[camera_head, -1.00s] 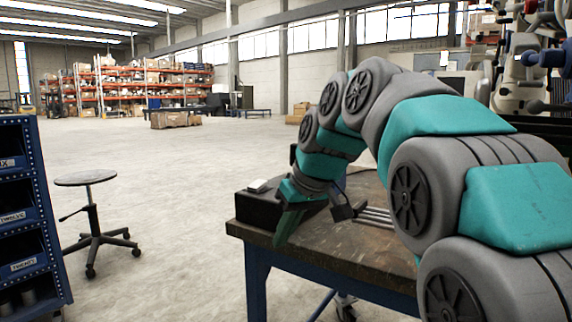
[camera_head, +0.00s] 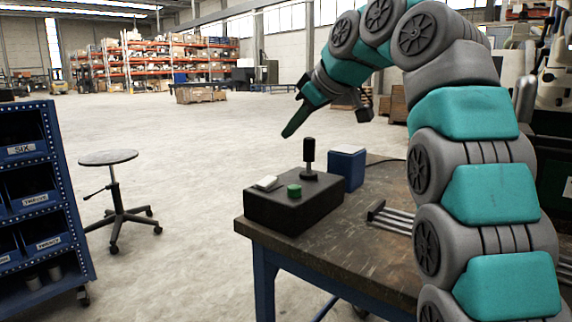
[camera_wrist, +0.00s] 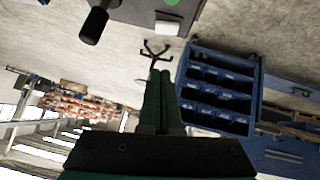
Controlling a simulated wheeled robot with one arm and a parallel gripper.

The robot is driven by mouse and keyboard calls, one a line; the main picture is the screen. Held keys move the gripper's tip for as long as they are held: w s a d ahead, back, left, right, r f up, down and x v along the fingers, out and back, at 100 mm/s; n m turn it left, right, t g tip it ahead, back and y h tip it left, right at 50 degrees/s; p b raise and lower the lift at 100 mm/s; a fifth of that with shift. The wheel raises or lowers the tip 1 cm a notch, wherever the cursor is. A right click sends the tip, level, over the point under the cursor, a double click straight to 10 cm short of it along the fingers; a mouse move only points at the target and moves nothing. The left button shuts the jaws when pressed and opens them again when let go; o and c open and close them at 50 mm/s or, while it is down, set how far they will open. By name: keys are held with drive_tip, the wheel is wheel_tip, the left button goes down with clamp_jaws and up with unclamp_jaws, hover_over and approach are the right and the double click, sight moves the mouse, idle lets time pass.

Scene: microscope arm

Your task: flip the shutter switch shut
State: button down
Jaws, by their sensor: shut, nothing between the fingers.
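A black control box (camera_head: 295,205) sits at the left corner of the workbench. On its top are a white rocker switch (camera_head: 267,183), a green button (camera_head: 294,191) and a black joystick (camera_head: 308,158). Which one is the shutter switch is not labelled; the white rocker looks most like a switch. Its position, flipped or not, is too small to tell. My gripper (camera_head: 289,131) is shut and empty, in the air above and behind the box, touching nothing. In the wrist view, the white switch (camera_wrist: 168,23) and the joystick (camera_wrist: 94,24) show at the top, beyond my fingers.
A blue box (camera_head: 346,168) stands behind the control box, with a cable running from it. Metal rails (camera_head: 392,217) lie on the workbench (camera_head: 350,252) to the right. A stool (camera_head: 110,158) and a blue bin rack (camera_head: 45,150) stand at left on the floor.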

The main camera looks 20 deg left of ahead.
idle(0.4)
hover_over(266, 177)
drive_tip(key=s+d, duration=0.2)
wheel_tip(266, 177, down, 7)
drive_tip(key=shift+s+f, duration=0.1)
drive_tip(key=shift+f, duration=0.1)
drive_tip(key=shift+w+d+f, duration=0.1)
drive_tip(key=shift+w+f, duration=0.05)
drive_tip(key=shift+f, duration=0.7)
drive_tip(key=shift+w+d+f, duration=0.1)
drive_tip(key=shift+w+f, duration=0.05)
drive_tip(key=shift+f, duration=0.7)
